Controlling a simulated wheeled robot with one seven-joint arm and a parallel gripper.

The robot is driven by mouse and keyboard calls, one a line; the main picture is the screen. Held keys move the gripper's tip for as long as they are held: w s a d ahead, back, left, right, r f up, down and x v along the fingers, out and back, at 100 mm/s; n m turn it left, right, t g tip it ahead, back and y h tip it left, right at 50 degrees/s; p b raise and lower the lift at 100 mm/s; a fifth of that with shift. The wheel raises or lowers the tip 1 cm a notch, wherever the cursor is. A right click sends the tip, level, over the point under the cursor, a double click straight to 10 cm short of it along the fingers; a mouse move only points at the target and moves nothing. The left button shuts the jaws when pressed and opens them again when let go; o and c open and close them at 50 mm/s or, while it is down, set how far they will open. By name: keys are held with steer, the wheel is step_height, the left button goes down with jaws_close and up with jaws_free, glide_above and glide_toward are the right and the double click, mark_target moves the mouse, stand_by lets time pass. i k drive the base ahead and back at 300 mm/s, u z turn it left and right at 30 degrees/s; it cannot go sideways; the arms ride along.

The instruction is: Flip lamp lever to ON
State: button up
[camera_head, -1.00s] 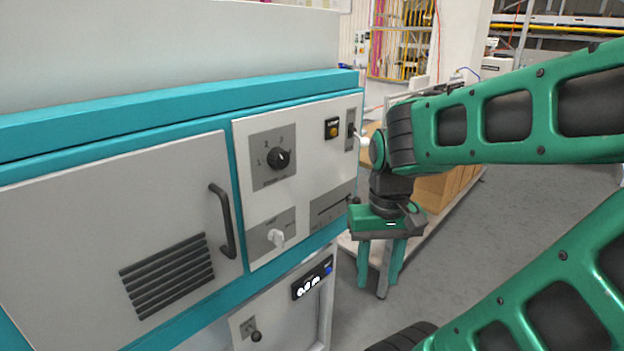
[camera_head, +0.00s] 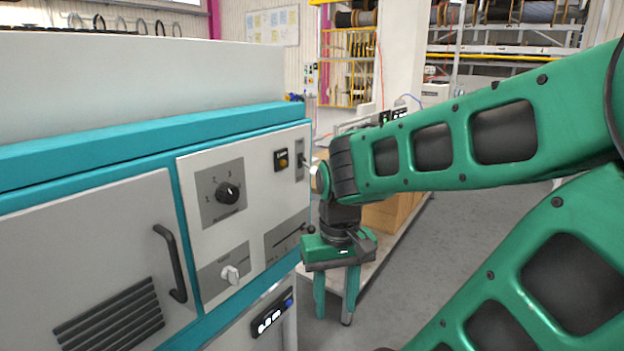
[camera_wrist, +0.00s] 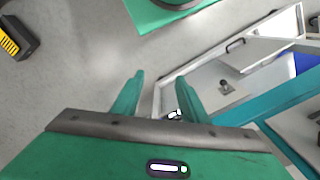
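The control panel (camera_head: 262,210) on the teal and light grey cabinet carries several controls, with labels too small to read. A white lever (camera_head: 230,274) sits on a grey plate at its lower left. A black rotary dial (camera_head: 228,193) is above it. A slider (camera_head: 290,236) is at the lower right. A dark switch with a pale tip (camera_head: 308,161) is at the upper right, beside an orange button (camera_head: 283,161). I cannot tell which is the lamp lever. My gripper (camera_head: 336,310) points down, open and empty, right of the cabinet. Its spread fingers show in the wrist view (camera_wrist: 158,100).
A black door handle (camera_head: 171,262) sticks out left of the panel. A lit display (camera_head: 271,318) is below it. The wrist view shows a dark knob (camera_wrist: 225,87) on a pale panel. Cardboard boxes (camera_head: 390,212) stand behind my arm. The floor (camera_head: 415,255) at right is clear.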

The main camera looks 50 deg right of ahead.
mark_target(315, 171)
steer(key=u, duration=2.4)
steer(key=i, duration=0.85)
steer(key=z, duration=2.85)
